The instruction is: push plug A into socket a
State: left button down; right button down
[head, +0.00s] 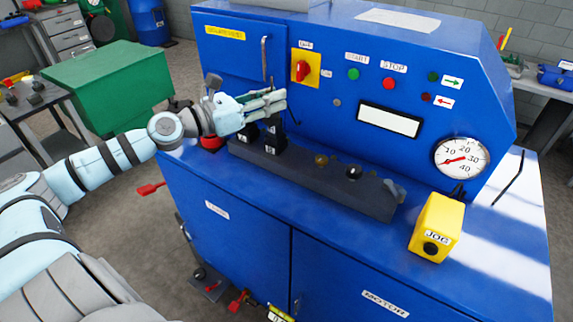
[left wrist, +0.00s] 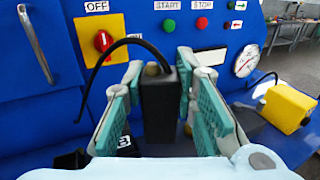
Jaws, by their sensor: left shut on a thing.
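A black plug (left wrist: 158,108) with a thin black cable arching to the left is held between the green-padded fingers of my left gripper (left wrist: 160,92). In the head view my left gripper (head: 272,101) is over the left end of a dark socket bar (head: 300,172) on the blue bench. Black blocks with white labels (head: 270,150) stand at that end, under the fingers. One label shows in the left wrist view, lower left. I cannot tell which socket is a, or whether the plug touches the bar. My right gripper is not in view.
A blue panel (head: 395,60) rises behind the bar, with a red OFF switch (head: 303,71), coloured buttons and a gauge (head: 461,158). A yellow JOG box (head: 436,224) stands at the right of the bar. The bench top in front of the bar is clear.

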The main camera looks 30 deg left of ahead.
pick_arm(q)
notch_tip(320, 180, down, 19)
jog(key=b, duration=0.9)
jog(key=shift+s+f, duration=0.15)
jog(key=shift+f, duration=0.05)
jog(key=shift+s+r, duration=0.1)
jog(key=shift+r, duration=0.15)
jog(key=shift+f, duration=0.1)
jog(key=c, duration=1.3)
grip_release()
